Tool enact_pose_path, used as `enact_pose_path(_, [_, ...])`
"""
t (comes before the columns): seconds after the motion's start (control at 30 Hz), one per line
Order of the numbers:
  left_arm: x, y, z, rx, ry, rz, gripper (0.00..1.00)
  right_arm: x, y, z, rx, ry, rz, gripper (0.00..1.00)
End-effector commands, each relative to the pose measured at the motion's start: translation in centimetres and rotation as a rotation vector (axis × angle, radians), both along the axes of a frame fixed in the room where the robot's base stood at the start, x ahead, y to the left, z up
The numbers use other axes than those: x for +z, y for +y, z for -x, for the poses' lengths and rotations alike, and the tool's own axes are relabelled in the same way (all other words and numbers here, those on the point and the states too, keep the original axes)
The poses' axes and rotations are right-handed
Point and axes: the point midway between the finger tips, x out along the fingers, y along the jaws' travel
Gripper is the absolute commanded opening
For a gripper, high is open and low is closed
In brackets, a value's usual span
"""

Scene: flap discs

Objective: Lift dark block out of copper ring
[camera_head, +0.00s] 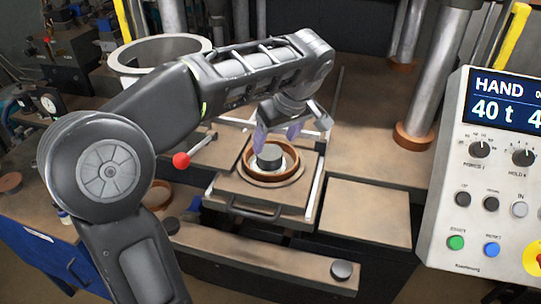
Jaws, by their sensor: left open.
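The copper ring (297,174) lies on a square plate with a handle, in the middle of the view. The dark block (268,158), a short cylinder, stands upright inside the ring, with a pale surface showing around its foot. My left gripper (277,138) hangs just above the dark block and the ring's far side. Its purple-tinted fingers are open, with nothing visible between them. From this angle I cannot tell whether a finger touches the block. My right gripper is not in view.
A control panel (462,200) stands at the right. Thick metal columns (432,85) rise behind it. A red ball-ended lever (181,160) is left of the plate. A large pale cylinder (125,62) stands at the back left. A bare flat plate (366,212) lies right of the ring.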

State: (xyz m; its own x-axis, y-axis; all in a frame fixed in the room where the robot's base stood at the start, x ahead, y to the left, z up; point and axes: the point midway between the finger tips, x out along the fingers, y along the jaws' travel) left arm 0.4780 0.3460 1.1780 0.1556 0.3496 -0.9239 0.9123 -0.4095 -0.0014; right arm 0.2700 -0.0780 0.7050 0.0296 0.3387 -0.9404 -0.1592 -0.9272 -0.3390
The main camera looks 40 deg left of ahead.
Motion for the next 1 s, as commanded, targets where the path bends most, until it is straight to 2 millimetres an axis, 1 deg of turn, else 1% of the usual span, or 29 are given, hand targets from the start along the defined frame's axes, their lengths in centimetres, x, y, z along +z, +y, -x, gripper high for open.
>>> enact_pose_path(0.13, [-1.1,0.5,-0.1,0.000,0.001,0.000,0.70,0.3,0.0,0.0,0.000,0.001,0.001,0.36])
enact_pose_path(0.37, [-1.2,0.5,-0.2,0.001,-0.001,0.001,0.70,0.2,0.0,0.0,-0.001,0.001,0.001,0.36])
enact_pose_path(0.5, [-1.6,0.7,-0.2,0.001,0.002,-0.001,0.70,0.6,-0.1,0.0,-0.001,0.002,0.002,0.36])
enact_pose_path(0.57, [-2.0,1.0,-0.3,0.000,0.003,0.000,0.70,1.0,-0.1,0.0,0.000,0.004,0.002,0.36])
enact_pose_path(0.7, [-3.8,1.7,-0.5,0.002,0.005,0.000,0.70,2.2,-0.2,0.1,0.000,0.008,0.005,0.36])
enact_pose_path(0.8, [-5.2,2.2,-0.8,0.001,0.003,0.000,0.70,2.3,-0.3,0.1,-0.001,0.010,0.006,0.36])
enact_pose_path(0.9, [-5.9,2.4,-0.9,0.000,0.001,0.000,0.70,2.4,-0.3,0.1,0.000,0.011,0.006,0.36])
enact_pose_path(1.0, [-6.1,2.4,-0.9,0.000,0.000,0.000,0.70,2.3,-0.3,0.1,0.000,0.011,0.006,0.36])
